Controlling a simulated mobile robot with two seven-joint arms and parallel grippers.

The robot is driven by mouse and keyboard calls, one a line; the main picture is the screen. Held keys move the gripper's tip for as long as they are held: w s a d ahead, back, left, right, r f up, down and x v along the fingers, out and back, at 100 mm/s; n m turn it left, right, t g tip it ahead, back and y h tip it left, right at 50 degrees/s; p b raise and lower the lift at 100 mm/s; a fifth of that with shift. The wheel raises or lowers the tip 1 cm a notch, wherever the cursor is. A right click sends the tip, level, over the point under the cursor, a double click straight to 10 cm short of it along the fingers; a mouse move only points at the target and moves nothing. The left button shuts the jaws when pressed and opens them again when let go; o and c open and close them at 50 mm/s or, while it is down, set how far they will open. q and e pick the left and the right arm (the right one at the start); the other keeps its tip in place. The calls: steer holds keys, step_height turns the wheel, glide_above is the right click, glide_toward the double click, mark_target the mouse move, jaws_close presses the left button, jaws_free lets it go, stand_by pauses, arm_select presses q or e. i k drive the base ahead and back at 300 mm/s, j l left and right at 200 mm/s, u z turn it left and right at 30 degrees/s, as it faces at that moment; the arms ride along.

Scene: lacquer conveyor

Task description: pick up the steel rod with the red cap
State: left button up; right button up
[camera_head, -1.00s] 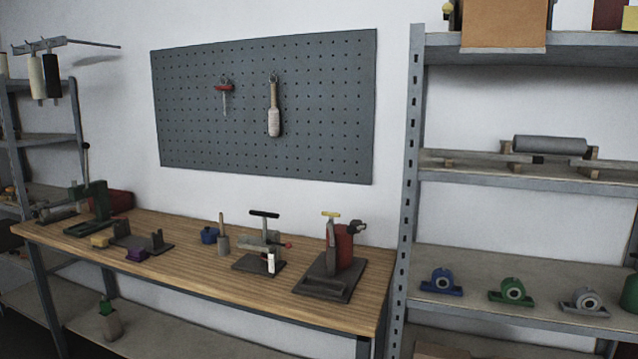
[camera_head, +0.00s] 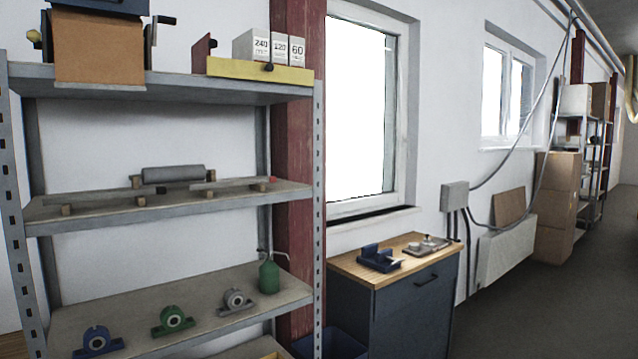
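On the middle shelf of the grey rack, two long thin bars lie on small wooden blocks: a left bar (camera_head: 95,197) and a right bar (camera_head: 232,183). The right bar has a small red end (camera_head: 272,179) at its right tip. A thick grey cylinder (camera_head: 173,174) lies behind and between them. Neither of my grippers is in view.
The rack's lower shelf (camera_head: 200,309) holds a blue bearing block (camera_head: 97,341), a green one (camera_head: 173,320), a grey one (camera_head: 235,300) and a green oil can (camera_head: 268,276). A dark cabinet (camera_head: 412,312) stands right of the rack. Open floor (camera_head: 560,310) lies at the right.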

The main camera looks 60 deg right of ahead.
mark_target(268, 178)
steer(key=z, duration=1.7)
steer(key=i+l+u, duration=0.2)
steer(key=i, duration=0.35)
steer(key=i+l+u, duration=0.2)
steer(key=i+l, duration=0.15)
steer(key=i, duration=0.15)
steer(key=i+l+u, duration=0.15)
steer(key=i+l, duration=0.25)
steer(key=i, duration=0.1)
